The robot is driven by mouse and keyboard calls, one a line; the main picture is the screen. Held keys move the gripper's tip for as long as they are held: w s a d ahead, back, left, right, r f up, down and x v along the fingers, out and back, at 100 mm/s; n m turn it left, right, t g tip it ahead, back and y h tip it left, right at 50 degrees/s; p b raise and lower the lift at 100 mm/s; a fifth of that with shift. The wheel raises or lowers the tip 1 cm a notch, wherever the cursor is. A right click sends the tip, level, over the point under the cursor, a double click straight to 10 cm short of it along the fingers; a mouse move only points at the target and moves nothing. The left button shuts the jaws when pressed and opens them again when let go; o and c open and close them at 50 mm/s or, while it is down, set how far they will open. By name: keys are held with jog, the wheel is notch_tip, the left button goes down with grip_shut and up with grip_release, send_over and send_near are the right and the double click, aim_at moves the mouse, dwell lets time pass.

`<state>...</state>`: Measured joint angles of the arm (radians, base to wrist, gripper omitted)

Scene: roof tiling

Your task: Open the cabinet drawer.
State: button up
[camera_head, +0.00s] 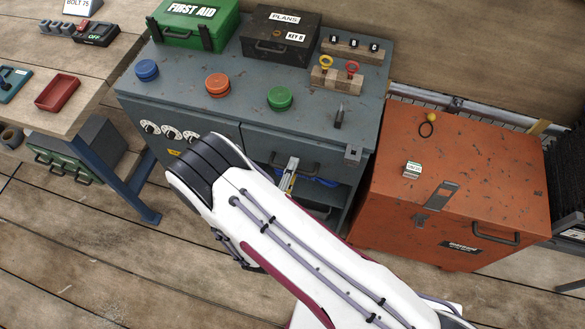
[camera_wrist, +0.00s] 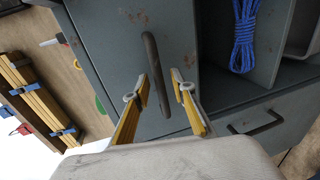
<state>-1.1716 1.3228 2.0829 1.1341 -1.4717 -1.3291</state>
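The grey-blue cabinet (camera_head: 345,118) stands at the back middle of the head view. Its upper front panel (camera_wrist: 118,60) carries a dark bar handle (camera_wrist: 152,62), also seen in the head view (camera_head: 306,166). My gripper (camera_wrist: 163,84) is open, its two yellow-and-grey fingers on either side of this handle in the wrist view. Whether a finger touches the bar cannot be told. In the head view my gripper (camera_head: 288,178) is at the cabinet front, partly hidden by my arm. A lower panel with a second dark handle (camera_wrist: 256,123) looks shut.
An open compartment beside the handled panel holds blue rope (camera_wrist: 244,38). The orange chest (camera_head: 450,185) stands right of the cabinet. A workbench (camera_head: 75,65) is at left. On the cabinet top are a green first aid box (camera_head: 195,25), a dark plans box (camera_head: 280,35) and coloured knobs.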

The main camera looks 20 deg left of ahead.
jog(key=shift+w, duration=0.35)
grip_shut()
jog(key=shift+s, duration=0.1)
jog(key=f+v, duration=0.2)
jog(key=v, duration=0.8)
jog(key=s+f+v, duration=0.1)
jog(key=f+v, duration=0.1)
jog(key=v, duration=0.8)
jog(key=shift+s, duration=0.35)
jog(key=shift+f, duration=0.1)
